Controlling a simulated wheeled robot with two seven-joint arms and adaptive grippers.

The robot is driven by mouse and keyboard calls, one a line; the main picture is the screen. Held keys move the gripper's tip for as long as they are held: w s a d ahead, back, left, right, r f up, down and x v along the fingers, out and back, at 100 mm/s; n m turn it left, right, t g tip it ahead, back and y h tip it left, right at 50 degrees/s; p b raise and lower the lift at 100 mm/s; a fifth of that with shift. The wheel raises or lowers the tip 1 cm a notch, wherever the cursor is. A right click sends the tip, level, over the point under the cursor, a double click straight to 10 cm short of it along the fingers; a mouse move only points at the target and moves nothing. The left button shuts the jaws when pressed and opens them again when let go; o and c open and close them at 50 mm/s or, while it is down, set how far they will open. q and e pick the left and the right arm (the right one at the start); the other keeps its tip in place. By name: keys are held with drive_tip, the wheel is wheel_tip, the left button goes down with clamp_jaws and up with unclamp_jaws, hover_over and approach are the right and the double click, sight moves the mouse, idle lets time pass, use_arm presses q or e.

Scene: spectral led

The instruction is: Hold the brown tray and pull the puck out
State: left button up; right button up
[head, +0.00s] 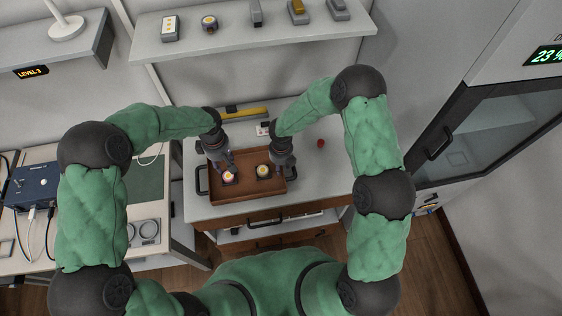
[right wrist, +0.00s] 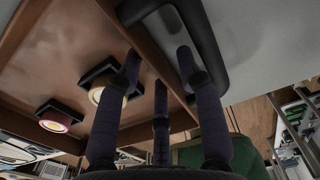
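The brown tray (head: 247,197) lies on the grey worktop. Two round light-topped pucks in dark square holders stand in it: the left puck (head: 229,177) and the right puck (head: 263,171). My right gripper (head: 284,171) is at the tray's right side. In the right wrist view its fingers stand apart on both sides of the tray's rim, by the black handle (right wrist: 211,45).
A yellow-and-grey item (head: 243,112) lies behind the tray. A small red object (head: 320,143) is on the worktop to the right. A shelf (head: 240,41) with several devices hangs above. A side table with a blue box (head: 33,183) and cables is at left.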

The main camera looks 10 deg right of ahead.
sight(228, 175)
clamp_jaws()
drive_tip(key=c, duration=0.7)
unclamp_jaws()
clamp_jaws()
use_arm(q)
drive_tip(key=o, duration=0.6)
drive_tip(key=shift+o, duration=0.2)
wheel_tip(228, 175, down, 9)
drive_tip(key=n, duration=0.7)
drive_tip(key=shift+f, duration=0.1)
